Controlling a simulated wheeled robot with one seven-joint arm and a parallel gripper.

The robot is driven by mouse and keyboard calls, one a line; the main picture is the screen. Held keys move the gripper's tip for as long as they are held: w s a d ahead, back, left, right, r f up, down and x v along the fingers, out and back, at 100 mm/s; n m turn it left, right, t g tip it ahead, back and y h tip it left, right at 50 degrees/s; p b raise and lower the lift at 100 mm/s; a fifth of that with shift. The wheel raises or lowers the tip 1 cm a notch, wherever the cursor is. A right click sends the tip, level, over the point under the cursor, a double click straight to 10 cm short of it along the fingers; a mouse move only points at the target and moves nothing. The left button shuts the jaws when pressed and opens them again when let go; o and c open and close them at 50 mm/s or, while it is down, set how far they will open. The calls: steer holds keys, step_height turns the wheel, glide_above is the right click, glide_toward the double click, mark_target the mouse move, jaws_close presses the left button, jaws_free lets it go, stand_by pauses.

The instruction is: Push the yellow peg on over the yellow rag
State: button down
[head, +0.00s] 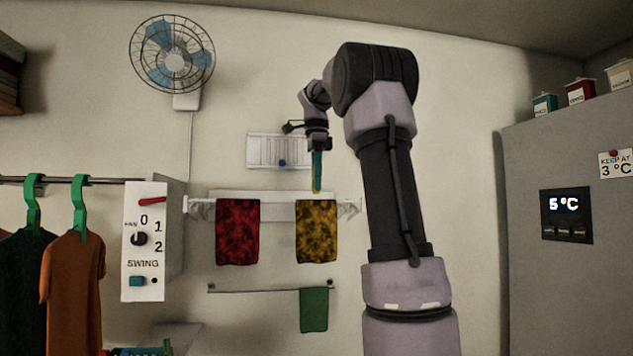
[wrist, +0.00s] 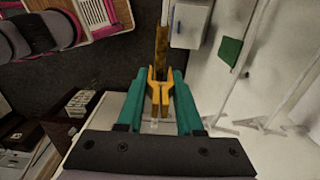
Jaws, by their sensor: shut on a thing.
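My gripper (head: 317,172) points down above the yellow rag in the head view. Its teal fingers (wrist: 160,78) are shut on the yellow peg (wrist: 155,98), whose two prongs point away from the wrist. A small yellow bit of the peg (head: 316,192) shows below the fingertips in the head view. The yellow rag (head: 317,232), dark-mottled, hangs over the rail. In the wrist view the yellow rag (wrist: 161,45) appears as a narrow strip just beyond the prongs. Whether the prongs touch the rag I cannot tell.
A red rag (head: 237,232) hangs to the left on the same rail (head: 278,197). A green cloth (head: 314,310) hangs on a lower bar. A switch box (head: 145,240) and hanging clothes (head: 75,290) stand left. A fridge (head: 565,270) stands right.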

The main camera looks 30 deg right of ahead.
mark_target(316, 200)
steer(key=shift+f, duration=2.6)
stand_by(0.5)
steer(key=shift+c, duration=2.4)
jaws_free()
steer(key=shift+r, duration=0.1)
steer(key=shift+r, duration=3.45)
